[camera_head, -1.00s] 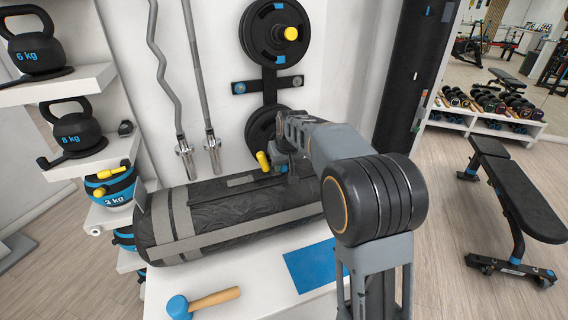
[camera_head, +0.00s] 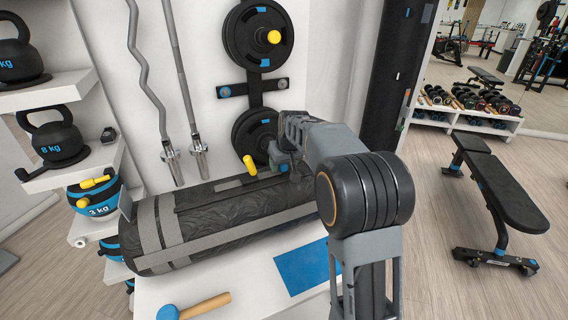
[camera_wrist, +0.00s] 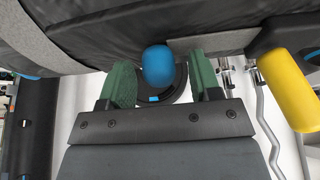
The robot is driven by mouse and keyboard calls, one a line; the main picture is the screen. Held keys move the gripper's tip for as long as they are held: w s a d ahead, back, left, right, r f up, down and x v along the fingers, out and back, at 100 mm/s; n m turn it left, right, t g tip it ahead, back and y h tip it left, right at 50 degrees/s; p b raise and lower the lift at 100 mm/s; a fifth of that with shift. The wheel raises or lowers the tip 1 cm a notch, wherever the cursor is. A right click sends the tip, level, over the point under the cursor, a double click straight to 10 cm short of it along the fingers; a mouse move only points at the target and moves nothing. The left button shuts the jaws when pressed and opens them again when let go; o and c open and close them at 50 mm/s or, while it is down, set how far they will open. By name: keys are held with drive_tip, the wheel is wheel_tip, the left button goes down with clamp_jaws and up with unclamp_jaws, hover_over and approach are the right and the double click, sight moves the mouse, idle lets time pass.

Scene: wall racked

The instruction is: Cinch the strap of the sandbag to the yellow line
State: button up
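The sandbag (camera_head: 235,217) is a black cylinder with grey straps, lying on its side on a white surface. A grey strap (camera_head: 170,222) circles its left end. My gripper (camera_head: 279,160) is at the far upper side of the bag, partly hidden by my arm. In the wrist view my gripper (camera_wrist: 160,64) shows two green fingers standing apart. A rounded blue piece (camera_wrist: 158,66) lies between them, with a gap at its right side. A grey strap (camera_wrist: 215,43) runs beside it along the sandbag (camera_wrist: 110,38). I cannot make out a yellow line.
A yellow handle (camera_head: 249,165) stands just left of my gripper; it also shows in the wrist view (camera_wrist: 288,90). A mallet (camera_head: 205,305) and a blue mat (camera_head: 303,267) lie in front of the bag. Weight plates (camera_head: 258,134) hang behind. Kettlebells (camera_head: 57,142) stand left.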

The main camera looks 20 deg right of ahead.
drive_tip(key=v, duration=1.3)
drive_tip(key=shift+r, duration=0.4)
drive_tip(key=shift+d, duration=0.1)
drive_tip(key=s+a+f, duration=0.1)
drive_tip(key=s+f, duration=0.4)
drive_tip(key=s, duration=0.3)
drive_tip(key=s+a+f, duration=0.2)
drive_tip(key=s+f, duration=0.3)
drive_tip(key=s, duration=0.3)
drive_tip(key=s+a+f+m, duration=0.1)
drive_tip(key=s+f, duration=0.4)
drive_tip(key=s, duration=0.3)
drive_tip(key=shift+a+g, duration=0.4)
drive_tip(key=shift+c, duration=0.4)
idle(0.7)
